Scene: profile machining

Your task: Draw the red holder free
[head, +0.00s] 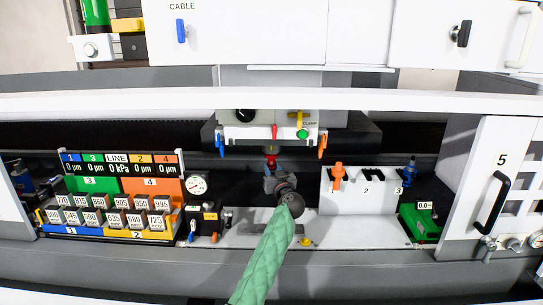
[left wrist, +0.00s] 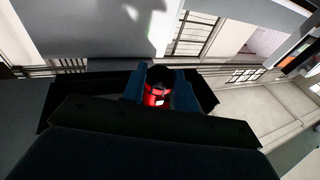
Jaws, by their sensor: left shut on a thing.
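The red holder (head: 271,161) sits just under the white machine head (head: 250,133), in the middle of the head view. My left gripper (head: 272,173) is at it from below, its arm in a green sleeve. In the left wrist view the red holder (left wrist: 157,96) shows between the two blue-grey fingers, which are shut on it. Its top end looks dark there. Whether the holder still touches the head above cannot be told. My right gripper is not in view.
An orange holder (head: 338,173) stands in the white rack (head: 360,200) on the right, with a blue one (head: 409,170) beside it. A green gauge (head: 424,221) is further right. Numbered blocks (head: 110,215) and a dial (head: 197,184) are on the left.

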